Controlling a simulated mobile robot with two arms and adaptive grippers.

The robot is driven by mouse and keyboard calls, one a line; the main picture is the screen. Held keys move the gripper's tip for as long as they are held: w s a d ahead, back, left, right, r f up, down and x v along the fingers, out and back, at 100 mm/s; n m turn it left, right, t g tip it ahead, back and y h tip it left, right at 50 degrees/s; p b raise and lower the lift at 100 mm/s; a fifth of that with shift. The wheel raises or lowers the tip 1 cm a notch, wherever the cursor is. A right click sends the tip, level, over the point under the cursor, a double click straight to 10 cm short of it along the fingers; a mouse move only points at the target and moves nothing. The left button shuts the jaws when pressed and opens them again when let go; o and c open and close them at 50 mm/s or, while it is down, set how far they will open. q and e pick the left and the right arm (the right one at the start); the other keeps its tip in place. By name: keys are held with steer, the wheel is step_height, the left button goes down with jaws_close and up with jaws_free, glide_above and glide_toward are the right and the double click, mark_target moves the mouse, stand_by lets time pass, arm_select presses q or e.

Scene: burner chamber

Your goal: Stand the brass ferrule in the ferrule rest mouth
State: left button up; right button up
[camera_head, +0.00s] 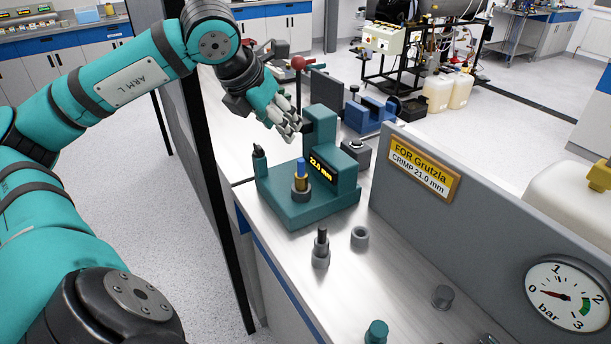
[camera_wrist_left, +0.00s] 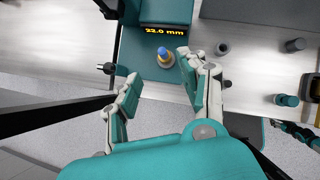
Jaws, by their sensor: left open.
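The brass ferrule (camera_head: 301,171) stands upright with a blue top on a grey seat of the teal crimp machine (camera_head: 309,212), whose display reads 22.0 mm. It also shows in the left wrist view (camera_wrist_left: 165,56). My left gripper (camera_head: 292,126) is open and empty, above and behind the ferrule. In the left wrist view its fingers (camera_wrist_left: 160,72) are apart, with the ferrule beyond the tips. A short grey ring with an open mouth (camera_head: 360,237) stands on the bench; I cannot tell if it is the ferrule rest. What seems my right gripper (camera_wrist_left: 298,132) shows small at the right edge.
A dark peg on a grey base (camera_head: 320,250) stands in front of the machine. A grey panel (camera_head: 440,215) bears a sign reading CRIMP 21.0 mm and a pressure gauge (camera_head: 567,294). A teal knob (camera_head: 376,333) is at the near edge. A blue block (camera_head: 368,116) is behind.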

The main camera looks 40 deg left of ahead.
arm_select(q)
steer(key=p, duration=0.1)
glide_toward(300, 160)
steer(key=w+f, duration=0.1)
steer(key=w, duration=0.1)
steer(key=x, duration=0.2)
steer(key=p+x, duration=0.1)
steer(key=x, duration=0.1)
steer(key=shift+s+f, duration=0.2)
steer(key=shift+f, duration=0.05)
steer(key=p+x, duration=0.2)
steer(key=x, duration=0.1)
steer(key=shift+f, duration=0.35)
steer(key=shift+w+f, duration=0.15)
steer(key=shift+f, duration=0.25)
steer(key=shift+c, duration=1.4)
jaws_close()
arm_select(e)
steer(key=r, duration=0.1)
steer(key=s+r, duration=0.1)
steer(key=r, duration=0.2)
steer(key=shift+s+r, duration=0.1)
steer(key=shift+s, duration=0.25)
